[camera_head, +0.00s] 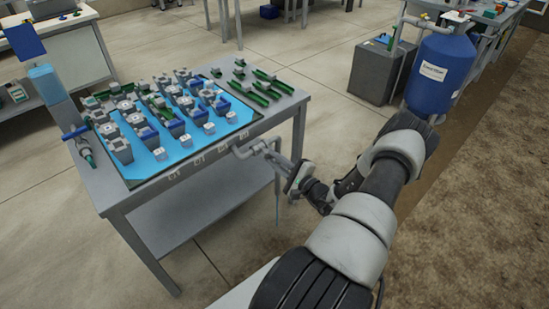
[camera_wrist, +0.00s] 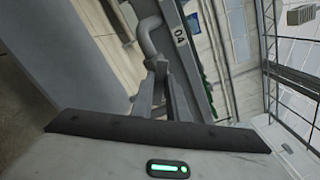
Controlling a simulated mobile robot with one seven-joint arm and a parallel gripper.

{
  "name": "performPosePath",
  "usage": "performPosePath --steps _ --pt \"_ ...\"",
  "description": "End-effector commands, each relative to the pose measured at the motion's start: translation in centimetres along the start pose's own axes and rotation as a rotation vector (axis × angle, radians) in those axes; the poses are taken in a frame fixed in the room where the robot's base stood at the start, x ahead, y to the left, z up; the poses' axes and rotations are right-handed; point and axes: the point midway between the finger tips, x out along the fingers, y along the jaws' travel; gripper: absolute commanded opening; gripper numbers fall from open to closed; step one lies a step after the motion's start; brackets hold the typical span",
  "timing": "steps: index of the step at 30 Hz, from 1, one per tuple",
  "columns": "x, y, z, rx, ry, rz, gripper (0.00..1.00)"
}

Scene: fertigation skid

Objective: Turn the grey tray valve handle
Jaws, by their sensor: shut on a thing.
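The blue-lined tray (camera_head: 185,172) lies on the grey table, filled with small valve blocks. A grey pipe with a bend (camera_head: 241,152) sticks out from the table's front edge, with the grey tray valve handle (camera_head: 262,146) at its outer end. My gripper (camera_head: 277,157) reaches in from the right and is shut on the handle. In the wrist view the two fingers of my gripper (camera_wrist: 161,70) meet at the end of the curved grey pipe (camera_wrist: 146,38). The fingers hide most of the gripped part, so its exact angle is hard to tell.
The grey table's (camera_head: 290,110) front edge and legs are close to my arm. In the wrist view a label reading "04" sits on the edge beside the pipe. A blue tank (camera_head: 440,72) and a grey box (camera_head: 376,72) stand behind. Open floor lies below the arm.

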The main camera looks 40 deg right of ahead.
Motion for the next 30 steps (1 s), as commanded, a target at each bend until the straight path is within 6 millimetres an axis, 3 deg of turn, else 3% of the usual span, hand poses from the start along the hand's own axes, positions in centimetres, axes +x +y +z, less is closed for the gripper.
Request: performPosePath --steps 15,30 --pt "-0.05 0.39 -0.1 -0.409 0.001 0.002 0.0" --pt "-0.08 0.47 -0.18 -0.539 0.001 0.001 0.0"
